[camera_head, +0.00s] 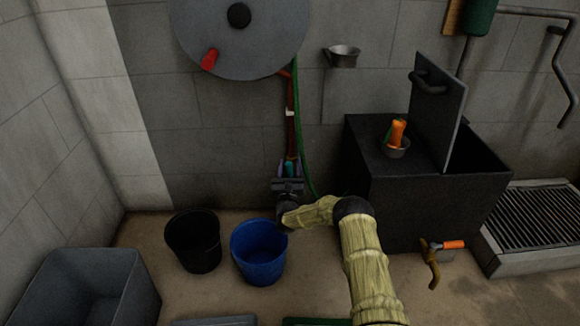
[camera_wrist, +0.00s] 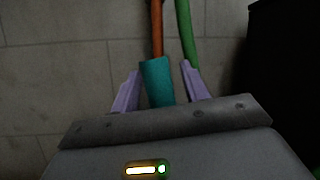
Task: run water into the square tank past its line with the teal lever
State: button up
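The teal lever (camera_wrist: 157,82) stands upright between my gripper's two pale purple fingers in the wrist view, at the foot of an orange-red pipe. A small gap shows between the lever and the right finger. My gripper (camera_head: 290,168) is open around the lever, near the wall in the head view; the lever is small there. Two square-sided vessels show: a grey open-topped tank (camera_head: 105,257) at lower left and a dark tank (camera_head: 385,215) with a raised lid at right. I cannot tell which is the task's tank. No fill line or water is visible.
A black bucket (camera_head: 193,240) and a blue bucket (camera_head: 259,252) stand on the floor left of my arm. A green hose (camera_head: 299,125) runs beside the red pipe. A floor grate (camera_head: 540,222) lies far right.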

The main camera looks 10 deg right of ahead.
jog(key=shift+r, duration=0.15)
jog(key=shift+s, duration=0.1)
jog(key=shift+s+p, duration=0.3)
jog(key=shift+p, duration=0.05)
jog(key=p+v, duration=0.6)
jog(key=v, duration=1)
jog(key=shift+s+f+p, duration=0.25)
jog(key=shift+f+p, duration=0.1)
jog(key=shift+a, duration=0.15)
